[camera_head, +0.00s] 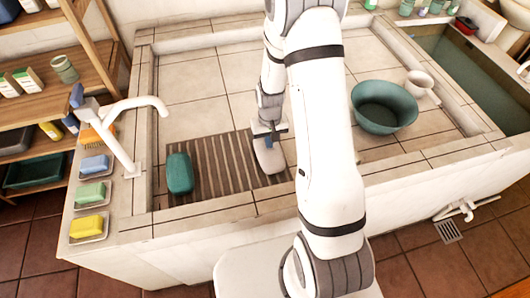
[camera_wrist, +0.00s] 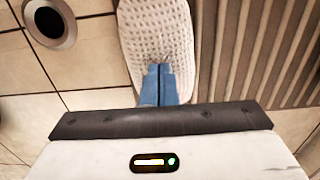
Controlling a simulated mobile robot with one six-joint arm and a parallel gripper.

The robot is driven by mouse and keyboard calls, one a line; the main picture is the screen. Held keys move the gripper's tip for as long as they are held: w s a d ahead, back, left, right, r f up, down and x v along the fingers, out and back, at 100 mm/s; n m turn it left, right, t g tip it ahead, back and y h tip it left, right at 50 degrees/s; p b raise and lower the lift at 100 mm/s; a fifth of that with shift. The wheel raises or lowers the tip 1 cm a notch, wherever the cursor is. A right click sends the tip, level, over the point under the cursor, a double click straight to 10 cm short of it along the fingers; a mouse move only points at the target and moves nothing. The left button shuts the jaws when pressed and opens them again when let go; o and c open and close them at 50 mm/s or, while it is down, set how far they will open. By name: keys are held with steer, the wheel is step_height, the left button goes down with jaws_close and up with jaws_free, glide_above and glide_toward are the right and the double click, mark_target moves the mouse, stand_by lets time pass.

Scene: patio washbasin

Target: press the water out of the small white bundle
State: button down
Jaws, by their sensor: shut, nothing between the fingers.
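The small white bundle (camera_head: 270,160) lies at the right edge of the slatted brown rack in the basin. In the wrist view it is a white, waffle-textured oblong (camera_wrist: 155,28), partly on the slats and partly over the tiles. My gripper (camera_head: 267,140) points down over it. Its blue fingers are together (camera_wrist: 159,85) and hold nothing. The fingertips are at the bundle's near middle, where the cloth looks creased. I cannot tell how hard they touch. My arm hides part of the basin behind it.
A teal bundle (camera_head: 180,173) lies on the left of the slatted rack (camera_head: 222,165). A green bowl (camera_head: 384,107) and a white cup (camera_head: 419,83) stand at the right. A white faucet (camera_head: 122,140) and soap dishes line the left rim. A round drain (camera_wrist: 49,22) is near the bundle.

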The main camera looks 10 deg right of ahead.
step_height(320, 180, up, 7)
steer(key=p, duration=0.3)
steer(key=shift+w, duration=0.15)
stand_by(0.4)
steer(key=s+r+t, duration=0.1)
steer(key=s+r, duration=0.3)
steer(key=r, duration=0.5)
steer(key=s+r+t, duration=0.1)
steer(key=s+r, duration=0.2)
steer(key=r, duration=0.5)
steer(key=s+r, duration=0.4)
steer(key=s, duration=0.2)
steer(key=s+a+r+t, duration=0.1)
steer(key=s+r, duration=0.3)
steer(key=s, duration=0.3)
steer(key=shift+s+r+t+b, duration=0.2)
steer(key=shift+r+t+b, duration=0.1)
steer(key=shift+r+b, duration=0.1)
